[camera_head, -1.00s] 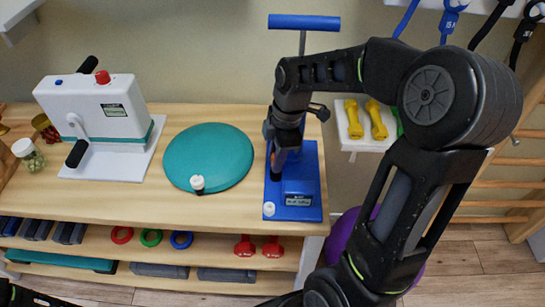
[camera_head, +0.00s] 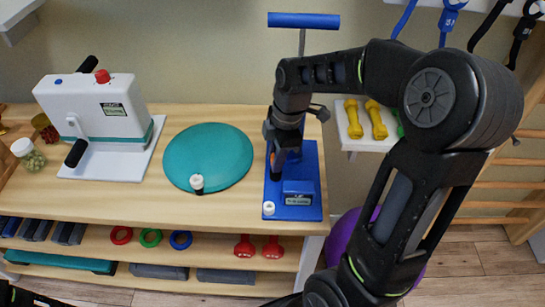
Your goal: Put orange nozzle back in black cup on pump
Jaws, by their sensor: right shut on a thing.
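The blue pump (camera_head: 309,158) stands at the right end of the wooden table, with its blue T-handle (camera_head: 304,20) raised above my right arm. My right gripper (camera_head: 277,165) points down over the left part of the pump base. It is shut on the orange nozzle (camera_head: 272,157), of which only a thin orange sliver shows. The black cup is not clearly distinguishable from the dark fingers, so I cannot tell whether the nozzle is inside it. My left gripper is not in view.
A teal balance disc (camera_head: 222,152) lies left of the pump, with a small white-capped item (camera_head: 197,184) at its front edge. A white hand-crank machine (camera_head: 100,108) stands further left. Yellow dumbbells (camera_head: 354,120) sit on a shelf at right. Bare tabletop lies in front.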

